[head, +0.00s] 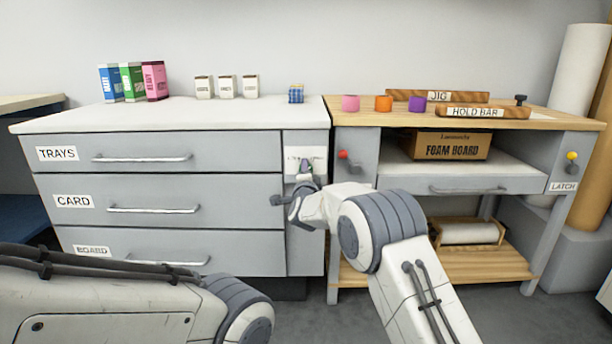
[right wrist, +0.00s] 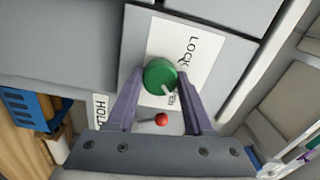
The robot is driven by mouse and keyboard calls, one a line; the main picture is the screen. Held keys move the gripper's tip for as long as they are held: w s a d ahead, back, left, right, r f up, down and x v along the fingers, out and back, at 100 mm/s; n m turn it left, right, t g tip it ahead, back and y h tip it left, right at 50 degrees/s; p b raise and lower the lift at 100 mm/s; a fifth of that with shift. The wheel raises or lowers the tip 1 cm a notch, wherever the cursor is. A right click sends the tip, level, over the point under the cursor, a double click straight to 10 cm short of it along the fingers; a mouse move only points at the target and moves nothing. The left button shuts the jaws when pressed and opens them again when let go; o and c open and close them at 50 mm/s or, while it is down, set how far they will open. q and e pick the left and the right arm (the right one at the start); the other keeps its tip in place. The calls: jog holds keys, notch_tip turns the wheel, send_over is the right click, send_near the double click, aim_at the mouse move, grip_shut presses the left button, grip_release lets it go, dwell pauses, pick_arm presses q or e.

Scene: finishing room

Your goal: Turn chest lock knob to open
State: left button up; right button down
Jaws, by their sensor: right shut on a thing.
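The grey chest (head: 150,145) has three shut drawers marked TRAYS, CARD and BOARD. A white lock plate (head: 304,155) is on the narrow panel at its right side. In the right wrist view the green lock knob (right wrist: 158,75) sits on the white plate (right wrist: 196,68) marked LOCK, with a second word partly hidden. The knob's white pointer mark points toward that second word. My right gripper (right wrist: 160,84) is shut on the knob, one finger on each side. In the head view this gripper (head: 305,178) largely covers the knob. My left arm shows at lower left, its gripper out of view.
A workbench (head: 545,117) stands right of the chest, with a red-knobbed lever (head: 343,154), a yellow knob (head: 571,155) by a LATCH label, and a FOAM BOARD box (head: 447,146). Coloured boxes (head: 132,81) and small cartons (head: 227,86) stand on the chest top.

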dwell(0.4)
jog(key=shift+c, duration=1.4)
grip_release()
jog(key=s+p, duration=0.2)
jog(key=s, duration=0.8)
jog(key=shift+s+f+p, duration=0.15)
jog(key=shift+s+p, duration=0.1)
jog(key=shift+p, duration=0.15)
jog(key=shift+d, duration=0.1)
